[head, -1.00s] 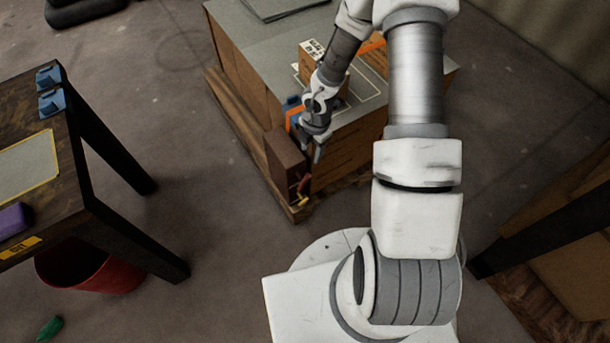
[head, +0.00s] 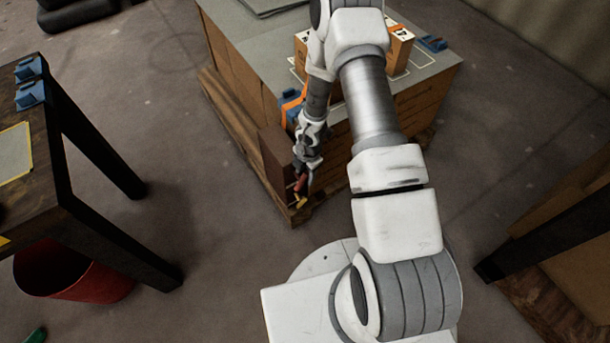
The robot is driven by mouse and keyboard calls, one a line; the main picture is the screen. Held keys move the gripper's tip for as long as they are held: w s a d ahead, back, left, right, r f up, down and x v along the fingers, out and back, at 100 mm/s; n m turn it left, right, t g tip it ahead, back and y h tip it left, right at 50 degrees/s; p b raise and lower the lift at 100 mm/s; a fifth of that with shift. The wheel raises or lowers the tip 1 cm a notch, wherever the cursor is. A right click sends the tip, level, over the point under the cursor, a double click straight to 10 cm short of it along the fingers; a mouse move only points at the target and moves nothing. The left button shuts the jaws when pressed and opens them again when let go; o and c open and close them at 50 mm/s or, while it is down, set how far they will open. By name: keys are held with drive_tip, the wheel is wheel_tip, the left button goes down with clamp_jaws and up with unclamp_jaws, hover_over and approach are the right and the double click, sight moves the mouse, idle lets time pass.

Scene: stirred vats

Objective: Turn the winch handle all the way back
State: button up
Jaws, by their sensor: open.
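The winch is a dark brown box (head: 274,152) at the near left corner of the pallet stack. A small red handle (head: 299,184) shows on its front side, with a yellow part (head: 299,203) just below. My gripper (head: 306,177) points down right at the red handle, its jaws open. The fingers overlap the handle in the picture. I cannot tell whether they touch it or stand around it. The gripper partly hides the winch front.
The stack of cartons (head: 405,112) on a wooden pallet carries small boxes (head: 399,50) and blue-and-orange items. A dark table (head: 52,150) stands at left, with a red bin (head: 70,275) below it. Grey floor lies open between table and pallet.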

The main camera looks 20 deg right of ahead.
drive_tip(key=shift+f, duration=0.1)
clamp_jaws()
